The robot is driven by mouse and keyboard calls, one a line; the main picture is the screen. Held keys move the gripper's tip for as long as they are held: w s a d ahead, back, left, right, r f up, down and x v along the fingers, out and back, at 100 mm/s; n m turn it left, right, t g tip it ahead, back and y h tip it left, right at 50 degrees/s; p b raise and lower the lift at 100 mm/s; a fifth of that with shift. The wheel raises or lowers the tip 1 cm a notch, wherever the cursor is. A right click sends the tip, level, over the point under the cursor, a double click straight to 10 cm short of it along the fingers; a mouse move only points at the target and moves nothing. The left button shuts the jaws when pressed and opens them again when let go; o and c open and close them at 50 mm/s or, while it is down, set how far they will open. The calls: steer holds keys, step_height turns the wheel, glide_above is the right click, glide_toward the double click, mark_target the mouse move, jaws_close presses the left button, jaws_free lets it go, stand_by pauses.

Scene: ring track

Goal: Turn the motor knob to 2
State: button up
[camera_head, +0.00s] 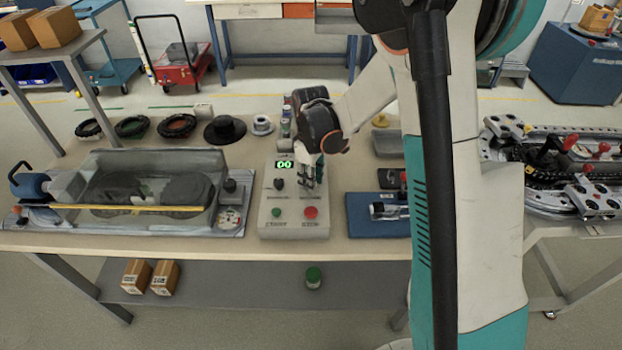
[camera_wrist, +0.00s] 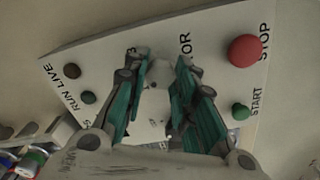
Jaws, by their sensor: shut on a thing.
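The grey control box (camera_head: 293,224) stands on the table, with a green display (camera_head: 284,164) that seems to read 00. My gripper (camera_head: 308,182) points down onto the box's right knob position. In the wrist view my gripper's teal fingers (camera_wrist: 161,68) close from both sides at the panel, beside a label ending in "OR". The motor knob is mostly hidden between the fingertips, and its pointer setting cannot be read. A dark knob (camera_head: 279,184) to the left is free. The red STOP button (camera_wrist: 245,51) and green START button (camera_wrist: 240,110) are clear of the fingers.
A clear-walled tank (camera_head: 150,213) stands left of the box. A blue tray (camera_head: 372,222) lies to the right, partly behind my arm. Small bottles (camera_head: 286,118) stand close behind my gripper. Black and coloured rings (camera_head: 130,127) lie at the back left.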

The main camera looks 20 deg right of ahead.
steer(key=m, duration=0.6)
steer(key=shift+m+b, duration=0.4)
stand_by(0.4)
steer(key=o, duration=1.1)
steer(key=shift+r, duration=0.1)
step_height(320, 180, up, 12)
steer(key=shift+f, duration=0.1)
